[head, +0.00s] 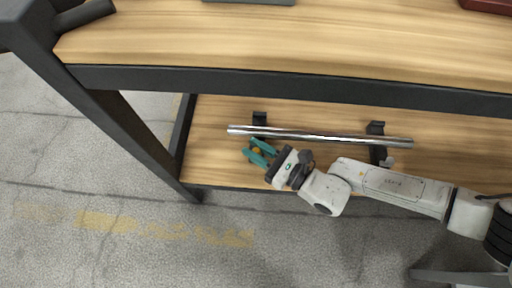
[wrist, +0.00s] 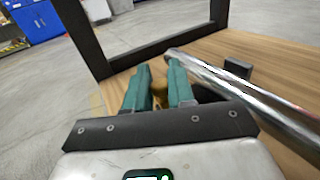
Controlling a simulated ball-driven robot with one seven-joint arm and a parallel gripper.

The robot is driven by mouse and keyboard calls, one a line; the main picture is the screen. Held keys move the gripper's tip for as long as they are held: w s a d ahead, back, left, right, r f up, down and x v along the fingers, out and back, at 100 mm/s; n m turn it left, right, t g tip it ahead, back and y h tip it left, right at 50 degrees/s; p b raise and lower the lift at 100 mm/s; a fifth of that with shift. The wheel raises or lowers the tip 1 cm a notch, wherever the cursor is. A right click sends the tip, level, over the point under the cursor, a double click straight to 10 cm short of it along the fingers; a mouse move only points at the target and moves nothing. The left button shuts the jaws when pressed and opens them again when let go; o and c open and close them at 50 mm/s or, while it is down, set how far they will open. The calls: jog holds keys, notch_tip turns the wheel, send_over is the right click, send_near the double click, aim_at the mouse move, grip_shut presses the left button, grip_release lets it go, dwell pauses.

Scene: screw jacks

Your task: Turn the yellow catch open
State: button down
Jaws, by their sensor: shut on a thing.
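The yellow catch (head: 256,150) shows as a small patch between the green fingers of my gripper (head: 259,152) in the head view. In the wrist view the yellow catch (wrist: 160,98) lies between the fingertips of my gripper (wrist: 160,80), mostly hidden by them. My gripper is shut on it, at the left end of the lower shelf. A shiny metal bar (head: 320,136) lies just behind the fingers, resting on dark brackets (head: 375,129). How far the catch is turned cannot be told.
The lower wooden shelf (head: 215,130) sits under the upper bench top (head: 300,45) with its dark front beam (head: 300,83). A dark leg (head: 140,140) stands to the left. The metal bar runs close along the right of my fingers in the wrist view.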

jog(key=shift+n+g+y, duration=0.5)
jog(key=shift+n+g, duration=0.2)
jog(key=shift+g, duration=0.2)
jog(key=c, duration=1.1)
grip_release()
jog(key=p+v, duration=0.3)
jog(key=v, duration=0.8)
jog(key=shift+w+f, duration=0.1)
